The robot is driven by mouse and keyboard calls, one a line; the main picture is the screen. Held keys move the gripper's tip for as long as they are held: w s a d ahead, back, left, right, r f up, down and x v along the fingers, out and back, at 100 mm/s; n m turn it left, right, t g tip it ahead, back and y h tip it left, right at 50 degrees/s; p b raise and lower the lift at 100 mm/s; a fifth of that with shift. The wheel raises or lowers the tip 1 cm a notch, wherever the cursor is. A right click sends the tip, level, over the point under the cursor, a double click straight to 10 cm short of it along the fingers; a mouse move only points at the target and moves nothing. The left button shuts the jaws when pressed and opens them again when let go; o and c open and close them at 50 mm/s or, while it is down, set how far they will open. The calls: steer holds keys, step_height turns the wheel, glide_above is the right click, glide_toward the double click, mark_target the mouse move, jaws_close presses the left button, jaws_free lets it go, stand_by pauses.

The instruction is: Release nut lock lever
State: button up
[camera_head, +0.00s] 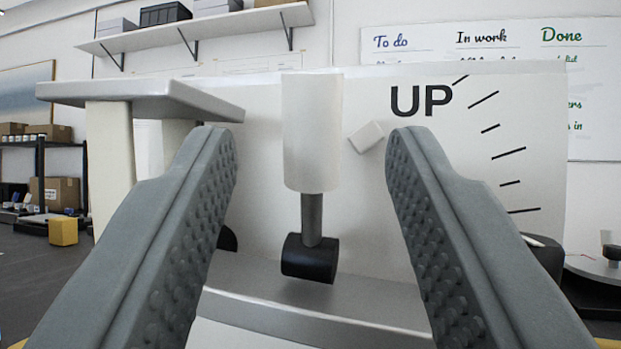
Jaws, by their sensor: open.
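The lever (312,135) stands upright in front of a white panel (480,200) marked "UP" with several black tick marks. It has a thick white cylindrical handle, a grey metal rod (312,218) and a black round hub (309,259) at its foot. A small white block (366,137) shows against the panel, right of the handle. My gripper (312,148) is open, with one grey, studded finger on each side of the handle. Neither finger appears to touch it; the depth between them and the handle is hard to tell.
A grey ledge (350,300) runs below the hub. A light flat-topped piece on posts (140,95) stands at the left, close to my left finger. A yellow block (63,231) lies farther left. Shelves with boxes and a whiteboard (590,90) are in the background.

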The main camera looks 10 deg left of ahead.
steer(key=v, duration=1.3)
steer(key=shift+s, duration=0.35)
steer(key=shift+f, duration=0.1)
steer(key=s+d+r+m+g+h, duration=0.1)
steer(key=s+d+r+g, duration=0.1)
steer(key=s+d+r, duration=0.35)
steer(key=s+d+r+g+h, duration=0.2)
steer(key=s+d+r, duration=0.1)
steer(key=d+r, duration=0.5)
steer(key=s+d+r+m+g+h, duration=0.1)
steer(key=s+d, duration=0.3)
steer(key=s, duration=0.6)
steer(key=s+d+r+g+h, duration=0.1)
steer(key=s+d, duration=0.3)
steer(key=s, duration=0.6)
steer(key=shift+s+r+m+g+h, duration=0.4)
steer(key=shift+r+g, duration=0.4)
steer(key=shift+r, duration=0.1)
